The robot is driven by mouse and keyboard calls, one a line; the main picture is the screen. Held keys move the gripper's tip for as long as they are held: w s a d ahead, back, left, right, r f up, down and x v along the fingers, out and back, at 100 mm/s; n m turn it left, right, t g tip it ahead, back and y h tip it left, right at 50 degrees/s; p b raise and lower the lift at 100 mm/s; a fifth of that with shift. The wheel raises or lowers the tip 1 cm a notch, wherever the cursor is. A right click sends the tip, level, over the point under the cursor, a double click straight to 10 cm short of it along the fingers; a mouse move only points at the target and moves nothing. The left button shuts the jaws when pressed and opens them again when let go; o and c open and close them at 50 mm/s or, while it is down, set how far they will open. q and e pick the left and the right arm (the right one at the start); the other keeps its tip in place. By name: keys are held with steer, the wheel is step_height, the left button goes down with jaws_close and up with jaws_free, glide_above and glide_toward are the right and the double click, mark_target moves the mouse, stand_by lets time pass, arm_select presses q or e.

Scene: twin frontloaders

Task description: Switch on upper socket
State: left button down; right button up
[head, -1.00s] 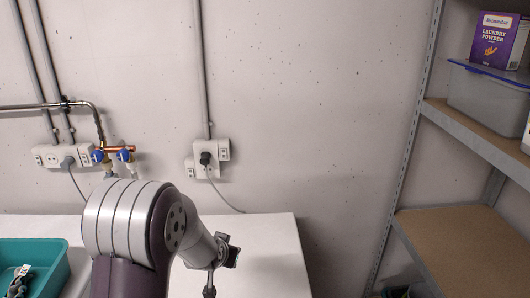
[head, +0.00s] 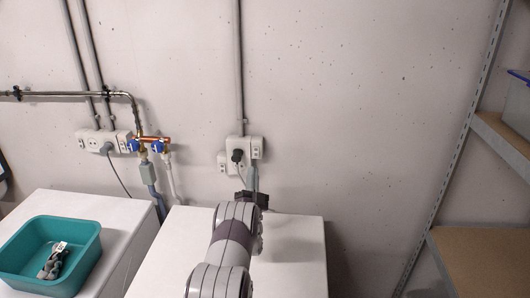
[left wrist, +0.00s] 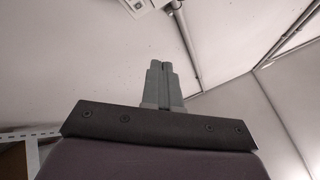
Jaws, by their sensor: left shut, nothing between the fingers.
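A white wall socket unit (head: 236,142) with a black plug (head: 237,156) in it is mounted at the foot of a grey conduit. A small switch block (head: 257,147) sits at its upper right and another (head: 222,162) at its lower left. My left gripper (head: 252,171) is shut and empty, its grey fingers pointing up just below the upper right block. Whether it touches cannot be told. In the left wrist view the shut fingertips (left wrist: 161,63) point toward part of a white socket unit (left wrist: 142,5) at the top edge. My right gripper is not in view.
Two white machine tops stand below; the left (head: 110,211) holds a teal basin (head: 88,262) with a grey item inside. Copper pipes with blue valves (head: 157,146) and another socket strip (head: 90,143) are on the wall at left. A metal shelf (head: 480,262) stands at right.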

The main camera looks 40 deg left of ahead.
arm_select(q)
steer(key=b, duration=1.1)
glide_toward(256, 148)
steer(key=x, duration=0.4)
steer(key=shift+s+a+r, duration=0.1)
steer(key=shift+r, duration=0.1)
stand_by(1.4)
steer(key=shift+w+a+f+b, duration=0.1)
steer(key=shift+w+f+b, duration=0.15)
steer(key=shift+b, duration=0.55)
steer(key=shift+w+r+b, duration=0.1)
steer(key=shift+b, duration=0.25)
steer(key=shift+r, duration=0.1)
